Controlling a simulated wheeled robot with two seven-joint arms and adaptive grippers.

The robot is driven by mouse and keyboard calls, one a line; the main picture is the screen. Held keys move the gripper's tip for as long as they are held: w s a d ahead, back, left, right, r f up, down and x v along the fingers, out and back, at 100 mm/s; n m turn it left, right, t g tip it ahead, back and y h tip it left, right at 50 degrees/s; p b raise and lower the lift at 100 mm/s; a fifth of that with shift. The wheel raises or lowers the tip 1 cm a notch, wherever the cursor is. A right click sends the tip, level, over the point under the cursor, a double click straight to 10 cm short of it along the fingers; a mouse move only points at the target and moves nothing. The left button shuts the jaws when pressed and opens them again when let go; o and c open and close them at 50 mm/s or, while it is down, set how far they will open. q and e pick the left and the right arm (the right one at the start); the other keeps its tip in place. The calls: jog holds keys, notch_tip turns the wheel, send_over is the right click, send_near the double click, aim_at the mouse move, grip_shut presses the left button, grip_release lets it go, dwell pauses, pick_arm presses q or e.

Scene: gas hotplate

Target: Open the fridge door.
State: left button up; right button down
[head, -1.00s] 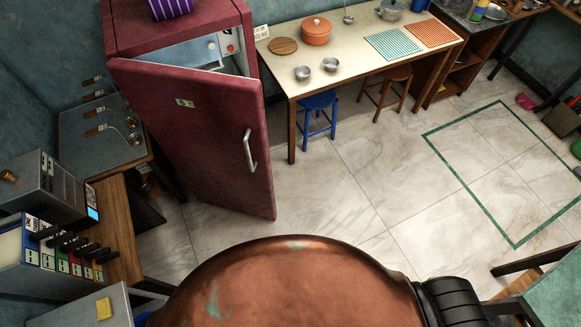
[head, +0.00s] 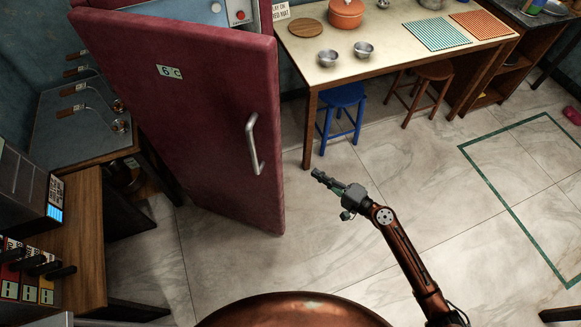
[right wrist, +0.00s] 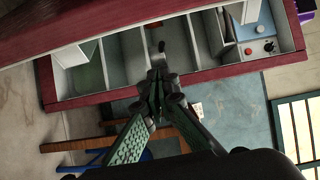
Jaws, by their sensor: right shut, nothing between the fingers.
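The maroon fridge door (head: 175,105) stands partly open in the head view, with a gap along its top and right side. Its silver vertical handle (head: 254,145) is near the free edge. My right gripper (head: 318,173) is shut and empty, to the right of the door and handle, apart from the handle. The right wrist view shows its closed fingers (right wrist: 157,82) in front of the open fridge interior (right wrist: 122,62), with pale shelves and a red knob inside. A maroon panel fills the top left there. My left gripper is not in view.
A table (head: 385,55) with an orange pot (head: 346,14) and bowls stands right of the fridge. A blue stool (head: 341,115) and a brown stool (head: 421,90) are under it. A wooden counter (head: 75,235) is at the left. The tiled floor between is clear.

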jog(key=s+a+r+x, duration=0.1)
jog(key=r+x, duration=0.1)
jog(key=x, duration=0.9)
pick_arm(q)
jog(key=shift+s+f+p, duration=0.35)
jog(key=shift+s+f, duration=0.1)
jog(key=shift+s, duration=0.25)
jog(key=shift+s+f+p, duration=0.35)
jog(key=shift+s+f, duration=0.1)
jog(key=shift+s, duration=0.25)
pick_arm(e)
jog(key=shift+y, duration=0.4)
jog(key=shift+s+a, duration=0.2)
jog(key=shift+s, duration=0.8)
jog(key=shift+s+a, duration=0.25)
jog(key=shift+s, duration=0.7)
jog(key=shift+f, duration=0.1)
jog(key=shift+s, duration=0.1)
